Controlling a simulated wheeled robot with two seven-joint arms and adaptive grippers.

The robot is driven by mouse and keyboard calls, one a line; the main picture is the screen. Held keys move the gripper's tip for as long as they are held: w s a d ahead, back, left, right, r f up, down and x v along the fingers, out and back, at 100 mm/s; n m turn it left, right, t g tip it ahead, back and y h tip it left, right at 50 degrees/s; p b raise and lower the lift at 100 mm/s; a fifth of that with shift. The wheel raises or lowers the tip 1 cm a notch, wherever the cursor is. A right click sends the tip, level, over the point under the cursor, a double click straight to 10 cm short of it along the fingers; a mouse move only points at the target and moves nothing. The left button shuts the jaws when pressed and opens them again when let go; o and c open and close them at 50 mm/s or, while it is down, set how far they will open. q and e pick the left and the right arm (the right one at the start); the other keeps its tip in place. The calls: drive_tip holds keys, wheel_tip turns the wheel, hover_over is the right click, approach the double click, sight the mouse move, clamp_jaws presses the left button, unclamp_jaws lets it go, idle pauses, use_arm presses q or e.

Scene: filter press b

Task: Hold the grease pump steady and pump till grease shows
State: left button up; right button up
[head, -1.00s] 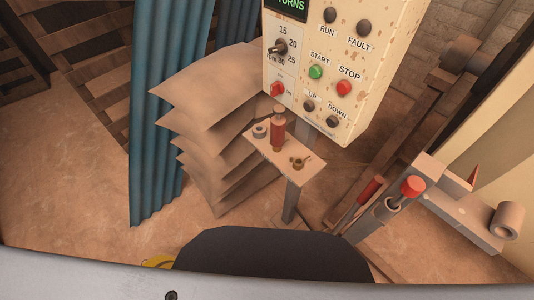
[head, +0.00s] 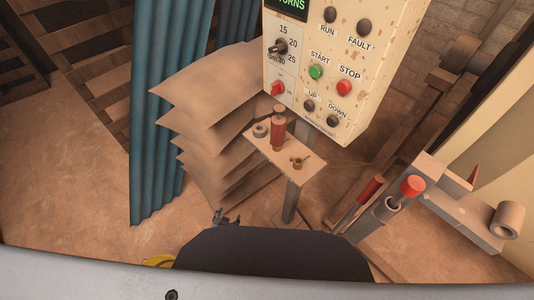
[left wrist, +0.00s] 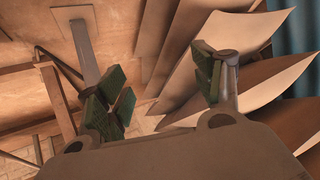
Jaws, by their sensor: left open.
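What looks like the grease pump, a grey cylinder with a red cap (head: 412,187), stands at the right in the head view. A lever with a red grip (head: 370,189) leans beside it. I cannot tell whether any grease shows. My left gripper (head: 224,217) just shows above the dark rounded part of my body, left of the pump and apart from it. My right gripper is not in view.
A control panel (head: 318,75) stands above a small shelf (head: 300,172) holding a red-bodied cylinder (head: 278,132), a grey ring (head: 260,130) and a brass piece (head: 298,162). Stacked tan sheets (head: 205,90) and a blue curtain (head: 165,110) are left. Floor at far left is clear.

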use_arm(q)
drive_tip(key=w+d+r+t, duration=0.2)
drive_tip(key=w+r, duration=0.1)
drive_tip(key=r, duration=0.5)
drive_tip(key=w+d+r+t, duration=0.2)
drive_tip(key=w+r, duration=0.1)
drive_tip(key=r, duration=0.6)
drive_tip(key=w+d+r+t, duration=0.2)
drive_tip(key=w+r, duration=0.1)
drive_tip(key=r, duration=0.5)
drive_tip(key=n+t+h, duration=0.1)
drive_tip(key=t+h, duration=0.1)
drive_tip(key=h, duration=0.2)
approach(276, 131)
drive_tip(key=shift+w+d, duration=0.1)
drive_tip(key=shift+w, duration=0.1)
drive_tip(key=shift+w+f, duration=0.1)
drive_tip(key=shift+w, duration=0.1)
drive_tip(key=shift+t, duration=0.3)
drive_tip(key=shift+x, duration=5.8)
drive_tip(key=c, duration=1.4)
